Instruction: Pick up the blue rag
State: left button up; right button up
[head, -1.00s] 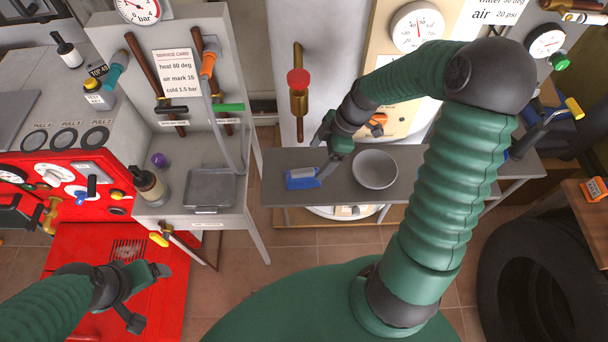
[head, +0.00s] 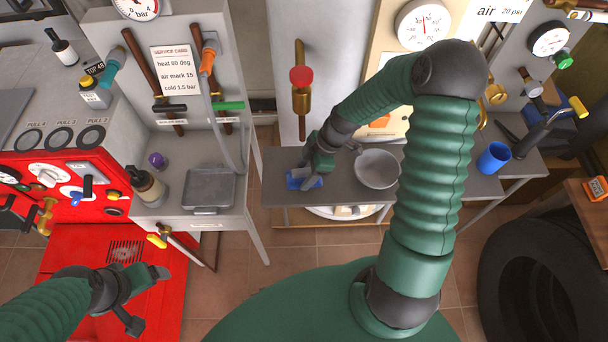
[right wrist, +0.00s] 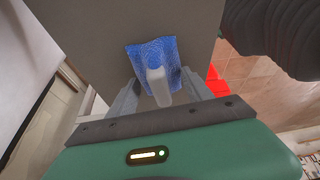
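The blue rag (head: 293,183) lies on the grey bench, left of a grey bowl. My left gripper (head: 148,296) is open and empty at the lower left, over the red panel.
The grey bowl (head: 377,169) stands just right of my right gripper. A blue cup (head: 493,158) stands further right on the bench (head: 340,190). A brass valve with a red knob (head: 301,78) is on the wall behind. A metal tray (head: 208,189) lies on the left counter.

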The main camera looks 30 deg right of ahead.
aim_at(306, 172)
jog(key=c, duration=0.8)
jog(key=shift+r+p, duration=0.45)
notch_tip(306, 172, up, 4)
jog(key=p, duration=0.3)
jog(key=shift+f, duration=0.15)
jog(key=shift+s+a+f, duration=0.25)
jog(key=shift+s, duration=0.2)
jog(key=shift+s+a+f, duration=0.2)
jog(key=shift+s+a, duration=0.05)
jog(key=shift+s, duration=0.2)
jog(key=s+a+p, duration=0.8)
jog(key=s+p, duration=0.2)
jog(key=s, duration=0.3)
jog(key=shift+s+a, duration=0.15)
jog(key=shift+s, duration=0.1)
jog(key=shift+f, duration=0.1)
